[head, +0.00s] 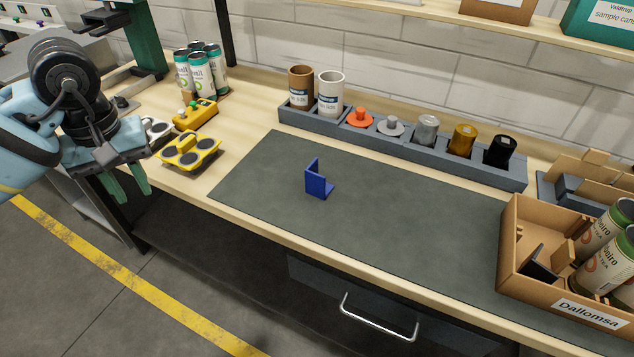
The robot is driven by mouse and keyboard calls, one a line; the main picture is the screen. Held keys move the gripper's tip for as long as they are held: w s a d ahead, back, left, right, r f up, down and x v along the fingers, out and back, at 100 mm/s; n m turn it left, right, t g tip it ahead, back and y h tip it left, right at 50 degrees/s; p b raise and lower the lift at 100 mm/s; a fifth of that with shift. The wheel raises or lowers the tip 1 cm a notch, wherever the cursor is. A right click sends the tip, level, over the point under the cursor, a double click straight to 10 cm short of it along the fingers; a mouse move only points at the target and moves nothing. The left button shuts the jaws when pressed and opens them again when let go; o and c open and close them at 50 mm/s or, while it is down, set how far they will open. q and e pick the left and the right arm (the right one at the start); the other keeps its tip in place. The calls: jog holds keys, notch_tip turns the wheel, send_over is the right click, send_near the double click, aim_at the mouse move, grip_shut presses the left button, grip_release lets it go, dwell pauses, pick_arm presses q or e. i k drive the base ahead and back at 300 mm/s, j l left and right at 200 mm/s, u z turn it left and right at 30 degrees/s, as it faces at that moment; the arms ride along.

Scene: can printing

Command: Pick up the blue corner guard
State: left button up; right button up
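The blue corner guard (318,183) is a small L-shaped piece. It stands on the dark grey-green mat (400,222), left of the mat's middle, with one wall upright and one flat on the mat. Nothing touches it. My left gripper (128,190) is at the left, in front of the bench's edge, well left of the guard. Its two green fingers point down and are apart, with nothing between them. My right gripper is not in view.
A grey rack (380,140) with cans and knobs runs along the mat's back. A cardboard box (515,235) with cans and a black piece stands at the right. A yellow tray (190,150) and several cans (200,75) are at the left. The mat around the guard is clear.

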aim_at(316, 184)
jog(key=i+l, duration=0.15)
jog(key=l, duration=0.25)
jog(key=i+l+z, duration=0.1)
jog(key=l, duration=0.35)
jog(key=i+l, duration=0.15)
jog(key=l, duration=0.25)
